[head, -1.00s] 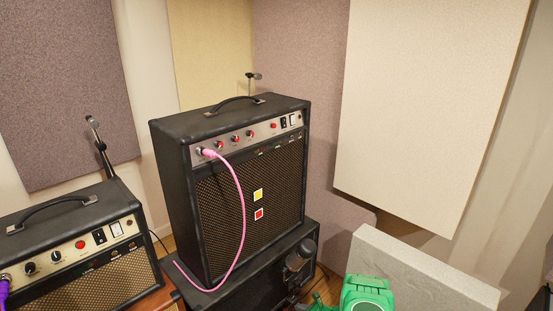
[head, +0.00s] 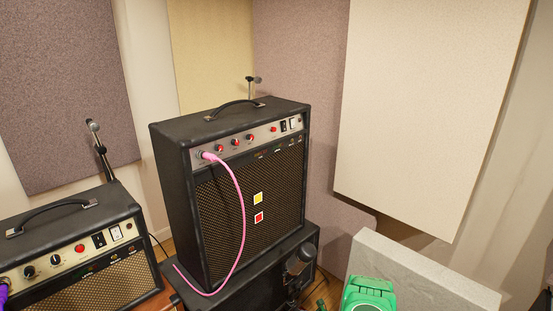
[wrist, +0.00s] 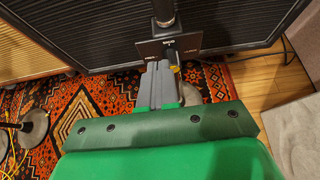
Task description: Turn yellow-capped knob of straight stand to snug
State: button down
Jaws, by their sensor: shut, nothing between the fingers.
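In the wrist view, my gripper (wrist: 158,72) is shut and empty, its grey fingers pointing toward a dark upright post (wrist: 163,14) in front of a black amp cabinet. A small yellow spot, which looks like the yellow-capped knob (wrist: 175,69), shows just right of the fingertips. I cannot tell whether the fingers touch it. The fingers hide part of what lies behind them. In the head view, a dark microphone-like shape (head: 299,261) stands before the lower cabinet. My green arm shows at the bottom; the fingers are not visible there.
A black amp (head: 250,195) with a pink cable (head: 241,205) stands on a lower black cabinet (head: 255,290). A smaller amp (head: 75,255) stands left. A grey padded block (head: 420,275) is at right. The wrist view shows a patterned rug (wrist: 75,105) and wooden floor (wrist: 255,80).

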jog(key=shift+s+d, duration=1.3)
jog(key=shift+d, duration=0.05)
jog(key=shift+w+a+f, duration=0.1)
jog(key=shift+w+a, duration=0.3)
jog(key=shift+w, duration=0.6)
jog(key=shift+w+a+f, duration=0.1)
jog(key=shift+w+a, duration=0.35)
jog(key=shift+w, duration=0.55)
jog(key=shift+w+a+f, duration=0.1)
jog(key=shift+w+a, duration=0.3)
jog(key=shift+w, duration=0.6)
jog(key=shift+s+a, duration=0.55)
jog(key=shift+a, duration=0.1)
jog(key=shift+s+a+f, duration=0.1)
jog(key=shift+s+a, duration=0.05)
jog(key=shift+s, duration=0.1)
